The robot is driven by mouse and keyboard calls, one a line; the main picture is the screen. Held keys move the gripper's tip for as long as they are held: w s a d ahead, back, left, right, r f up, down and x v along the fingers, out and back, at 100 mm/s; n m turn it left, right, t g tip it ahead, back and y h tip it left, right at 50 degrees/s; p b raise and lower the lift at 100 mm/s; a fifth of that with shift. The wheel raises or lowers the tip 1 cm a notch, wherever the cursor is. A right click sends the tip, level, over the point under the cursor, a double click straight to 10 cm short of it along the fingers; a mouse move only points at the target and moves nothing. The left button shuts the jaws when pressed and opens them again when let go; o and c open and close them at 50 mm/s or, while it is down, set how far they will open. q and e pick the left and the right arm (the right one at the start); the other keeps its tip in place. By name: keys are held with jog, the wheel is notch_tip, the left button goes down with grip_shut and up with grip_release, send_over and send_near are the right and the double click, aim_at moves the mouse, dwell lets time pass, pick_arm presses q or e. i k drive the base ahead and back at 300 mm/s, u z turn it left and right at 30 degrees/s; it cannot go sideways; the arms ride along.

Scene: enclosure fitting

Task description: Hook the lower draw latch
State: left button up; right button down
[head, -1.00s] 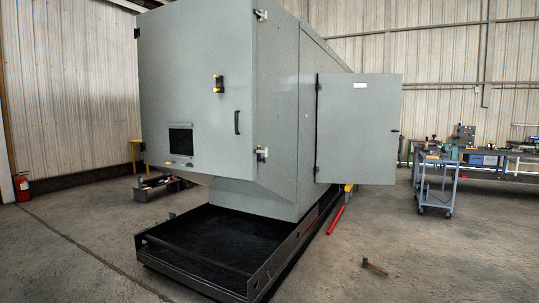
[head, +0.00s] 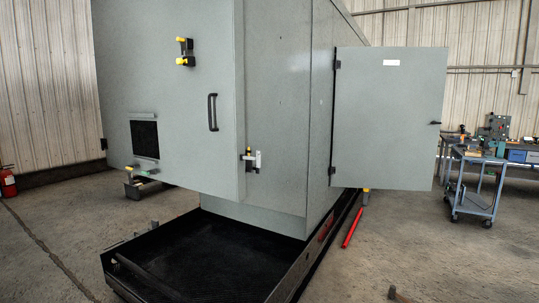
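The front door appears closed against the enclosure, with a black handle (head: 212,112) left of and above the latch. Neither of my grippers is in view.
A grey side door (head: 388,118) stands open at the right. A black tray base (head: 180,262) lies below the enclosure. A red bar (head: 353,228) and a hammer (head: 398,295) lie on the floor. A blue cart (head: 476,185) stands far right. The floor right of the tray is mostly clear.

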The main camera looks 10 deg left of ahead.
aim_at(258, 157)
jog(key=i, duration=0.95)
jog(key=u, duration=3.55)
jog(key=k, duration=0.7)
jog(key=z, duration=1.2)
